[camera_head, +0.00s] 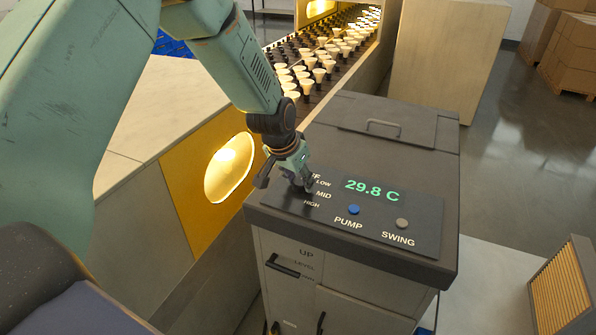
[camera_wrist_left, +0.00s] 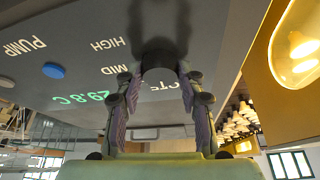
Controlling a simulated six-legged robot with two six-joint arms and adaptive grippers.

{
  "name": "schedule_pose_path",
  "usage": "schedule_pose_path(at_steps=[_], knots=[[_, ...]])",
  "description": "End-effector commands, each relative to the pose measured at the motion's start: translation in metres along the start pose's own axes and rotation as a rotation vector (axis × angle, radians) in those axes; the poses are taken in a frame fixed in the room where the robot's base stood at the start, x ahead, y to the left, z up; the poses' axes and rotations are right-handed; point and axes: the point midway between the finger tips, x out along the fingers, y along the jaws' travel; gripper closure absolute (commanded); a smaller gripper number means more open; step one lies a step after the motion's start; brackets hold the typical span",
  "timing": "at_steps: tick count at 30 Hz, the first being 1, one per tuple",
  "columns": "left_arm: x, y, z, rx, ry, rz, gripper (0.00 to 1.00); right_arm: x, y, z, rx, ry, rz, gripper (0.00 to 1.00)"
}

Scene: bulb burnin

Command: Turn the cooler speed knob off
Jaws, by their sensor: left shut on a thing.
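The cooler (camera_head: 380,125) is a dark-topped cabinet with a control panel (camera_head: 425,218) on its top. My left gripper (camera_head: 299,182) reaches down onto the panel's left end, beside the LOW, MID and HIGH labels. It hides the speed knob in the head view. In the left wrist view the grey round speed knob (camera_wrist_left: 160,79) sits between the two fingertips of my left gripper (camera_wrist_left: 160,92), which is shut on it. The knob's pointing direction cannot be made out. My right gripper is not in view.
A blue PUMP button (camera_head: 354,210) and a grey SWING button (camera_head: 402,224) sit on the panel near a green 29.8 C display (camera_head: 371,190). A yellow wall with a lit window (camera_head: 230,168) stands close left. A conveyor of bulbs (camera_head: 318,65) runs behind.

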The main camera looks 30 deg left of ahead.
Motion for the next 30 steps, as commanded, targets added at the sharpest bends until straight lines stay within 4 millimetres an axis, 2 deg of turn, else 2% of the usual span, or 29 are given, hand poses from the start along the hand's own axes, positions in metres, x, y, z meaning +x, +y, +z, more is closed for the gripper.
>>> schedule_pose_path(at_steps=[17, 18, 25, 30], knots=[[-0.0003, -0.0005, -0.0027, -0.019, 0.007, -0.01, 0.93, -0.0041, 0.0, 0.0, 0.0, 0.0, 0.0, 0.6], [-0.0004, -0.0005, -0.0028, -0.019, 0.007, -0.01, 0.6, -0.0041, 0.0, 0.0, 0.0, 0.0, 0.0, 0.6], [-0.0001, -0.0003, -0.0017, -0.018, 0.004, -0.009, 0.4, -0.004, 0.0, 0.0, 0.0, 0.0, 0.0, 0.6], [0.0001, -0.0002, -0.0011, -0.017, 0.003, -0.008, 0.39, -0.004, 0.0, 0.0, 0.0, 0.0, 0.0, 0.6]])
